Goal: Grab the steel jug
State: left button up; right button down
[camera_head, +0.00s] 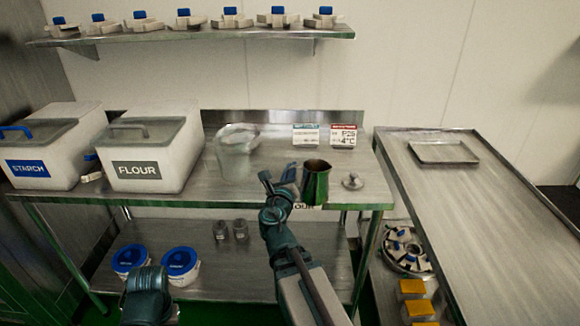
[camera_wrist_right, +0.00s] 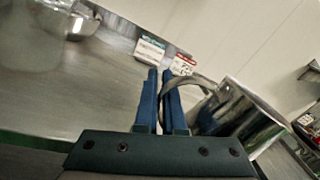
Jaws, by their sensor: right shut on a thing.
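The steel jug (camera_head: 316,182) is at the front right of the steel table, dark and shiny in the head view, and looks upright. Its curved handle is on the left side. My right gripper (camera_head: 279,180) comes to that handle from the left. In the right wrist view the blue fingers (camera_wrist_right: 162,95) are close together at the handle loop, with the jug (camera_wrist_right: 238,118) just to their right. The right gripper is shut on the handle. I cannot tell whether the jug's base touches the table. Part of my left arm shows at the bottom, but its jaws do not.
A clear container (camera_head: 237,153) stands left of the jug, a small metal lid (camera_head: 352,181) right of it. Two sign cards (camera_head: 306,136) are behind. Flour (camera_head: 155,152) and starch (camera_head: 48,150) bins fill the left. A side table (camera_head: 480,220) holds a tray (camera_head: 443,152).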

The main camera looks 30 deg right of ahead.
pick_arm(q)
jog(key=shift+s+a+r, duration=0.1)
jog(key=shift+s+a, duration=0.05)
jog(key=shift+s, duration=0.35)
pick_arm(e)
jog(key=shift+s+a+r, duration=0.1)
jog(key=shift+s+a, duration=0.25)
jog(key=shift+s, duration=0.4)
